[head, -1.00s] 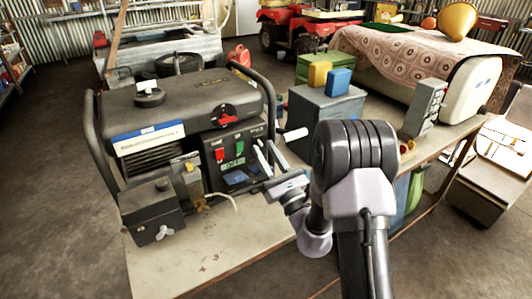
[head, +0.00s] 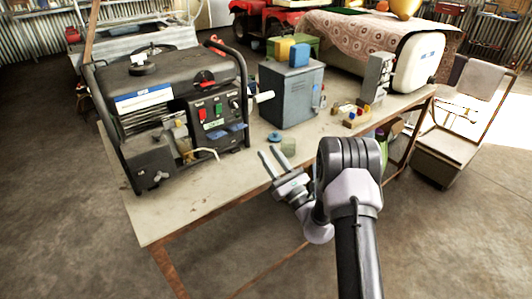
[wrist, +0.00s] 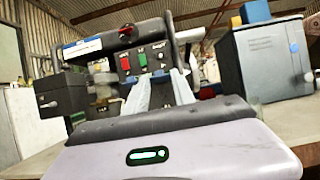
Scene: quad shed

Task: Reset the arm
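My gripper (head: 268,164) is at the front edge of the workbench (head: 190,205) in the head view, its two fingers spread apart with nothing between them. It points up and left, toward the generator (head: 170,110). In the wrist view the fingers (wrist: 165,92) reach forward in front of the generator's control panel (wrist: 145,60), apart from it as far as I can tell. My arm comes in from the bottom right of the head view.
A grey metal box (head: 290,93) with yellow and blue blocks on top stands right of the generator. A blue ring (head: 274,137) and small greenish block (head: 288,146) lie near my gripper. A chair-like cart (head: 440,150) stands right. Floor in front is clear.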

